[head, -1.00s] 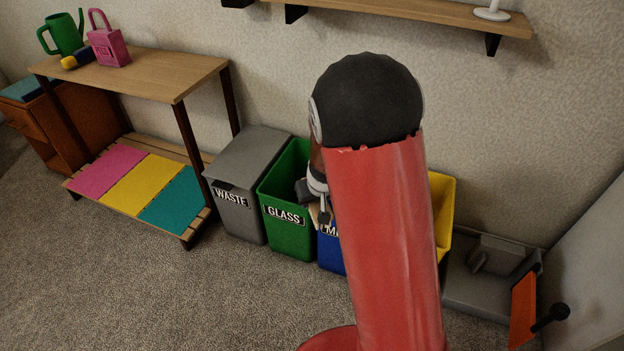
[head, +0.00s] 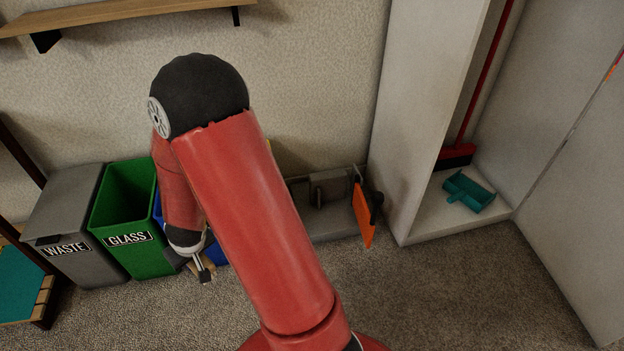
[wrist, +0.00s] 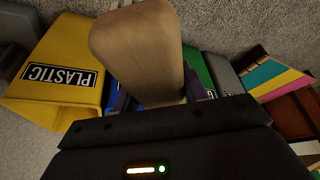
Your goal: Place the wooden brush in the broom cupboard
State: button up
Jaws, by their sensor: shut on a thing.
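The wooden brush (wrist: 140,45) fills the upper middle of the wrist view, a pale rounded wooden piece. My gripper (wrist: 155,95) is shut on it, with dark fingers on both sides. In the head view my gripper (head: 200,268) hangs low in front of the bins, and the brush is mostly hidden there. The broom cupboard (head: 418,120) stands open at the right of the head view, white and tall. A red broom (head: 458,152) leans inside it, and a teal dustpan (head: 468,190) lies on its floor. My gripper is well left of the cupboard.
Waste (head: 70,225), glass (head: 125,215) and blue bins stand along the wall at left. A yellow plastic bin (wrist: 55,75) shows in the wrist view. A grey box (head: 335,215) with an orange panel (head: 362,215) stands just left of the cupboard. Carpet before the cupboard is clear.

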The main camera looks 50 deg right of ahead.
aim_at(427, 213)
jog(key=k+l+z, duration=0.1)
jog(key=k+z, duration=0.3)
jog(key=k+l+z, duration=0.35)
jog(key=k, duration=0.2)
jog(key=i+l+z, duration=0.1)
jog(key=z, duration=0.3)
jog(key=i+z, duration=0.2)
jog(key=z, duration=0.2)
jog(key=i+z, duration=0.2)
jog(key=z, duration=0.2)
jog(key=i+j+z, duration=0.1)
jog(key=z, duration=0.3)
jog(key=i+j, duration=0.25)
jog(key=i, duration=0.15)
jog(key=i+j, duration=0.25)
jog(key=i, duration=0.15)
